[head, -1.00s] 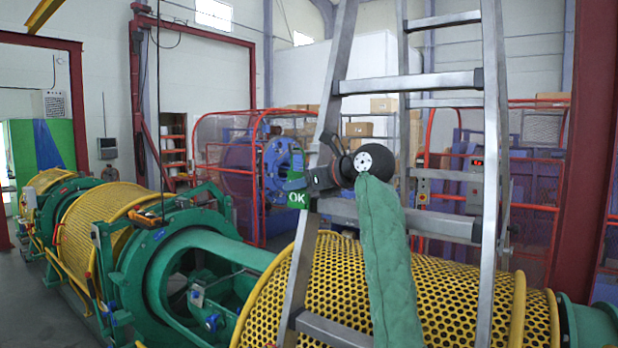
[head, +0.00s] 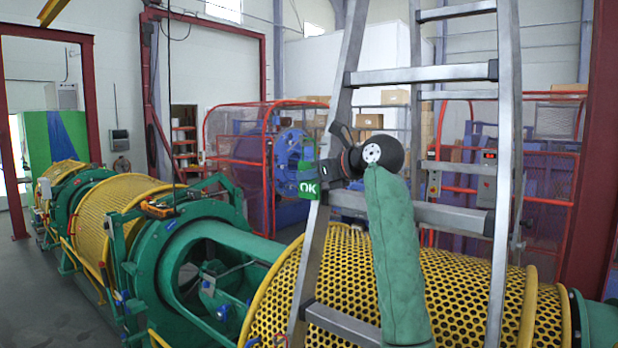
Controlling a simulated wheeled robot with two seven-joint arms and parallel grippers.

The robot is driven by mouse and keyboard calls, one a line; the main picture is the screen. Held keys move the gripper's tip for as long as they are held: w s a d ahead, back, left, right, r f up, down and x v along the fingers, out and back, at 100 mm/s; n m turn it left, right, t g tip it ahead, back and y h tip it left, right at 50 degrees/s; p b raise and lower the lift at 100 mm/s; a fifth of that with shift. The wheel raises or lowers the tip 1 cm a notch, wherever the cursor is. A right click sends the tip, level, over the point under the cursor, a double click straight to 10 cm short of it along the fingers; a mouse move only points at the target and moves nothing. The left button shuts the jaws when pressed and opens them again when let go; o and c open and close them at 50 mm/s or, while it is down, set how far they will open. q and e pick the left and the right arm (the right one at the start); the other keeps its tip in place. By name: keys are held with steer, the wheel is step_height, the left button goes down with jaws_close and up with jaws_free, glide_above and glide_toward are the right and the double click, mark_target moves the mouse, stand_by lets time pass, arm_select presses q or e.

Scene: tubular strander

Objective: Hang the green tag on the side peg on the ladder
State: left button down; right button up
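The green tag (head: 309,189), marked "OK" in white, is at the outer left side of the ladder's left rail (head: 338,110) in the head view. The side peg is not distinguishable; the tag and gripper cover that area. I cannot tell whether the tag is on the peg.
The ladder's rungs (head: 425,75) and right rail (head: 507,150) stand close to my arm. Behind it lie the yellow perforated drum (head: 460,280) and green machine frame (head: 240,240). A red-framed cage (head: 268,150) stands farther back. Grey floor is open at lower left.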

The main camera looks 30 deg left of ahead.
arm_select(q)
steer(key=shift+r, duration=1.1)
steer(key=s+b, duration=0.3)
steer(key=s, duration=0.6)
steer(key=shift+a, duration=0.35)
stand_by(0.6)
stand_by(0.5)
